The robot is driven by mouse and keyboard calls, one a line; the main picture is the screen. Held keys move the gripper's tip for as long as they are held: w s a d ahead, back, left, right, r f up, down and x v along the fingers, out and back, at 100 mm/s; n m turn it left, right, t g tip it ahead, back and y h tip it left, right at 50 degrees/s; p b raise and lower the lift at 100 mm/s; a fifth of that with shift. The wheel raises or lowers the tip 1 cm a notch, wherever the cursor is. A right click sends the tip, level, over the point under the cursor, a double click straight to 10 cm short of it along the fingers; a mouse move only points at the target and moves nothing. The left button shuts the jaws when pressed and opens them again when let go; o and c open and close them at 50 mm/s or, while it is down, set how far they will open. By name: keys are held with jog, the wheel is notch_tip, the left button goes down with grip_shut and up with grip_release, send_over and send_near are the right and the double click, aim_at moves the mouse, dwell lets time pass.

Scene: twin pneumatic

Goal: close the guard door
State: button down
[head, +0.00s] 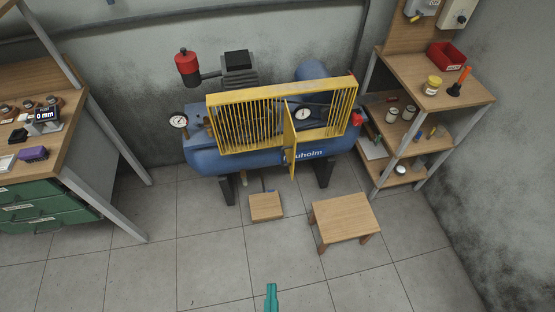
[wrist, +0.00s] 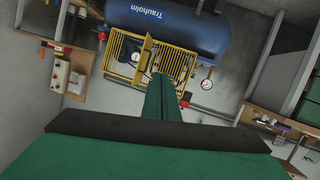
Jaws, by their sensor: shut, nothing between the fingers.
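The guard door (head: 289,140) is a narrow yellow panel on the yellow slatted guard (head: 236,118) in front of the blue compressor tank (head: 215,162). It stands open, swung out toward me and seen nearly edge-on, leaving an opening to its right where a round gauge (head: 302,114) shows. In the wrist view, where the scene appears upside down, the door (wrist: 143,58) also sticks out from the guard. My gripper (head: 271,292) is at the bottom of the head view, well short of the door. In the wrist view its green fingers (wrist: 162,92) are together and empty.
A wooden stool (head: 343,215) and a small wooden block (head: 266,206) stand on the floor in front of the compressor. A workbench (head: 75,125) is at the left and a shelf unit (head: 440,90) at the right. The tiled floor nearer me is clear.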

jog(key=w+a+f+n+h, duration=0.1)
jog(key=w+a+f+n, duration=0.3)
jog(key=w, duration=0.5)
jog(key=w+a+f+n, duration=0.1)
jog(key=w+f+n, duration=0.3)
jog(key=w+f, duration=0.35)
jog(key=w+a+r+n+t+h, duration=0.15)
jog(key=w+r, duration=0.25)
jog(key=w, duration=0.5)
jog(key=w+a+r+n+t+h, duration=0.1)
jog(key=w+a+r+n+h, duration=0.2)
jog(key=w, duration=0.6)
jog(key=w+d, duration=0.7)
jog(key=w, duration=0.2)
jog(key=shift+w+d+r+y, duration=0.3)
jog(key=shift+w+r+y, duration=0.05)
jog(key=shift+r+y, duration=0.1)
jog(key=shift+w+a+n, duration=0.1)
jog(key=shift+n, duration=0.15)
